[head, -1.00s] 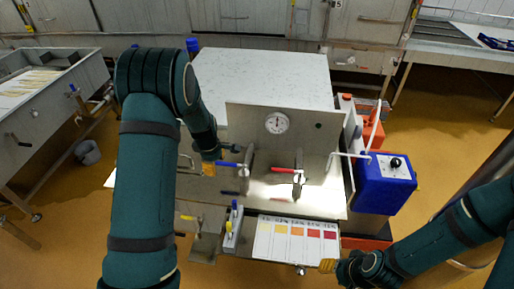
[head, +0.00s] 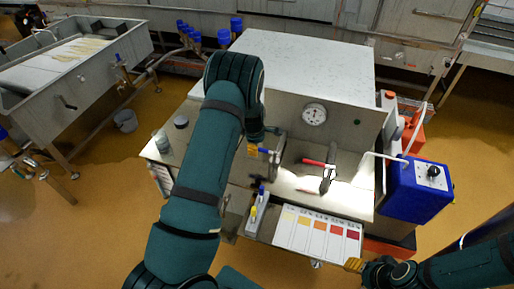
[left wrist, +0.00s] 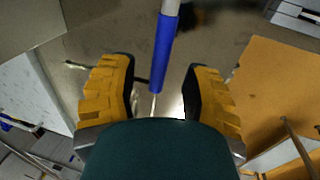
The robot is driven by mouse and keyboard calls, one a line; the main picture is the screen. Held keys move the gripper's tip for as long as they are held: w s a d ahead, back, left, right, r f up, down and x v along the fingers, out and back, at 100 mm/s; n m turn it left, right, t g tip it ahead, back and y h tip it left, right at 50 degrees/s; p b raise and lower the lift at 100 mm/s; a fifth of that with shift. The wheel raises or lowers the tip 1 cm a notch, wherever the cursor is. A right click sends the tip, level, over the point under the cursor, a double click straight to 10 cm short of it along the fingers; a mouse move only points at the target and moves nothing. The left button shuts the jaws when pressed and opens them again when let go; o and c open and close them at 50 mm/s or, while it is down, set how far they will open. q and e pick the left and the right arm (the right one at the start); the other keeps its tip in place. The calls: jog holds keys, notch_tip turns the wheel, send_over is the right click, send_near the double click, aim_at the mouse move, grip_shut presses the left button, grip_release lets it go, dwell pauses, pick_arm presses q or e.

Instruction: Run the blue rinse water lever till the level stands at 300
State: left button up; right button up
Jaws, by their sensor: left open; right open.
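The blue lever (head: 264,150) is mostly hidden behind my left arm in the head view. In the left wrist view the blue lever (left wrist: 163,52) runs down into the gap between my left gripper's yellow finger pads (left wrist: 158,98). The fingers stand apart on both sides of it and do not appear to touch it. In the head view my left gripper (head: 254,149) is at the lever's left end, partly covered by the arm. My right gripper (head: 355,265) is open and empty by the lower right corner of the colour card. No level mark of 300 can be read.
A red lever (head: 314,162) sits right of the blue one, below a round dial (head: 314,114) on the steel panel. The colour chart (head: 318,236) lies at the front. A blue box with a knob (head: 417,190) stands at the right. A steel sink (head: 75,105) stands far left.

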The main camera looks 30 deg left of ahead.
pick_arm(q)
jog(key=shift+w+f, duration=0.2)
jog(key=shift+f, duration=0.8)
grip_shut()
